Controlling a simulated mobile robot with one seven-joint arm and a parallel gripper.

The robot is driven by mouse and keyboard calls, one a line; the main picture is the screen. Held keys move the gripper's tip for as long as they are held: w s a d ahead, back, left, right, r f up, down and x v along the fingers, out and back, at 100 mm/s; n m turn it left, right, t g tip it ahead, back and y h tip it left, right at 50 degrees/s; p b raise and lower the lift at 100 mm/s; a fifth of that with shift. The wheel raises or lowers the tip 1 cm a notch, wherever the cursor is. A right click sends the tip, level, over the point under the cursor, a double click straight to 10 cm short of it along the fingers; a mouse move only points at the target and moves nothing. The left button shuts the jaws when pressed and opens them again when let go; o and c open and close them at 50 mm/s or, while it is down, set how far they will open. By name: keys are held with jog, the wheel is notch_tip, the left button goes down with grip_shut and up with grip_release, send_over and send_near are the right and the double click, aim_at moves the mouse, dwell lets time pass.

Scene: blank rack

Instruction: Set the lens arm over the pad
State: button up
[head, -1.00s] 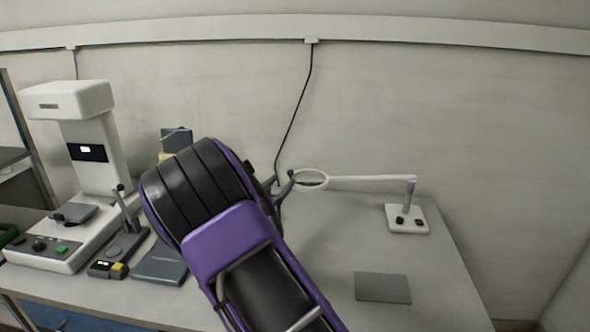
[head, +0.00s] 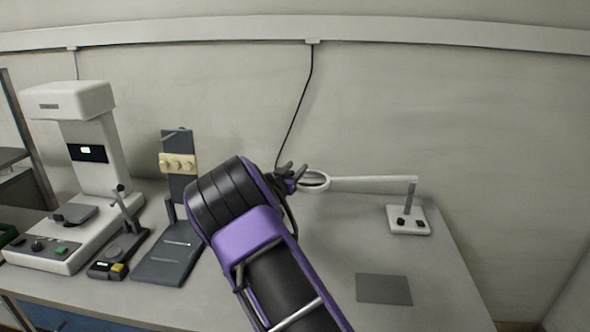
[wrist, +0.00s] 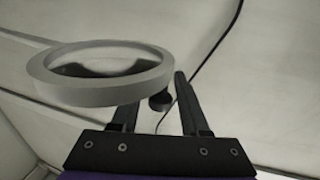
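The lens arm (head: 365,179) is a white bar running left from a post on its white base (head: 408,220), with a ring lens (head: 313,181) at its left end. The pad (head: 384,289) is a flat dark grey rectangle at the table's front right, with the ring behind and left of it. My gripper (head: 288,171) is at the ring's left side. In the wrist view, my gripper (wrist: 160,90) has its fingers apart. The ring (wrist: 100,73) overlaps the left finger, and a small dark knob (wrist: 160,101) shows between the fingers; contact cannot be told.
A white column instrument (head: 95,150), a small lever device (head: 122,240) and a dark stand with cream knobs (head: 180,170) stand on the left. A black cable (head: 298,110) hangs down the wall. The table (head: 440,270) around the pad is clear.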

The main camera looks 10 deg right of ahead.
grip_shut()
dwell(1.2)
